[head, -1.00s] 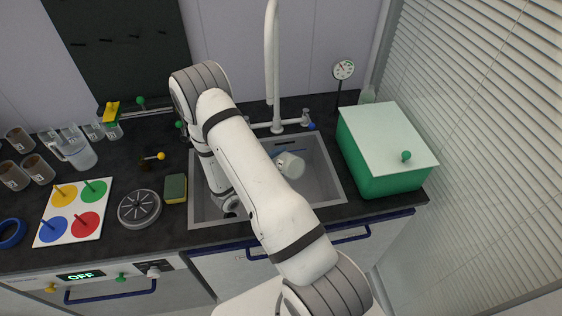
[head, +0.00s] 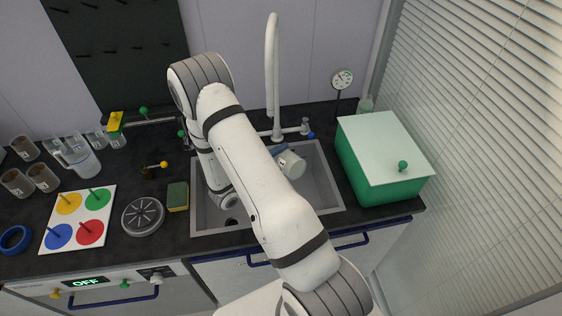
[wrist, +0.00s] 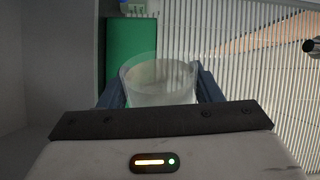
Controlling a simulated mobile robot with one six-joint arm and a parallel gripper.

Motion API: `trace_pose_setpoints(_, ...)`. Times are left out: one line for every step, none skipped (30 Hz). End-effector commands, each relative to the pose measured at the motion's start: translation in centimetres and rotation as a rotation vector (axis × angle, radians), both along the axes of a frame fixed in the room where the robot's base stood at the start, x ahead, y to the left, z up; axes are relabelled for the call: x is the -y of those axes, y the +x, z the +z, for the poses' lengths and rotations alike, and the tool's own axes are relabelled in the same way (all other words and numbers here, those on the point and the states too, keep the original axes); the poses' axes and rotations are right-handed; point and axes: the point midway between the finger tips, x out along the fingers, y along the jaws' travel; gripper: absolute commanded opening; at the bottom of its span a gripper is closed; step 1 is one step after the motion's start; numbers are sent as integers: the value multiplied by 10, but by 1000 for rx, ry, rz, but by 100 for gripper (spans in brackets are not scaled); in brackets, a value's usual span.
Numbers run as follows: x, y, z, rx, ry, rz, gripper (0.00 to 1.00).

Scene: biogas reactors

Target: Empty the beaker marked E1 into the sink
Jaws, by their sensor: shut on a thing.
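A clear beaker (head: 291,164) with a pale label is held over the sink (head: 322,190), tilted in the head view. The mark on its label is too small to read. My gripper (head: 281,149) has blue fingers and is shut on the beaker. In the wrist view the beaker (wrist: 158,85) sits between both blue fingers and looks translucent and whitish. I cannot tell whether liquid is left in it.
A tall white faucet (head: 272,70) stands behind the sink. A green box with a pale lid (head: 385,145) is to the right. A sponge (head: 177,196), a round metal disc (head: 143,216) and several beakers and a jug (head: 77,155) are on the left counter.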

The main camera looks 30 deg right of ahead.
Motion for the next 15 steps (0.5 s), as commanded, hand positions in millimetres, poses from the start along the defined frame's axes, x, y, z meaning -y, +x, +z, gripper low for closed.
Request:
trace_pose_setpoints(0,0,-4,70,16,0,16)
trace_pose_setpoints(0,0,-3,116,27,0,16)
trace_pose_setpoints(0,0,-2,174,40,0,16)
trace_pose_setpoints(0,0,-2,217,50,0,16)
trace_pose_setpoints(0,0,-1,260,60,0,16)
trace_pose_setpoints(0,0,0,316,73,0,16)
trace_pose_setpoints(0,0,0,356,82,0,16)
trace_pose_setpoints(0,0,1,396,91,0,16)
trace_pose_setpoints(0,0,2,448,104,0,16)
trace_pose_setpoints(0,0,2,485,113,0,16)
trace_pose_setpoints(0,0,3,522,122,0,16)
trace_pose_setpoints(0,0,4,570,133,0,16)
trace_pose_setpoints(0,0,5,606,141,0,16)
trace_pose_setpoints(0,0,5,642,149,0,16)
trace_pose_setpoints(0,0,6,688,160,0,16)
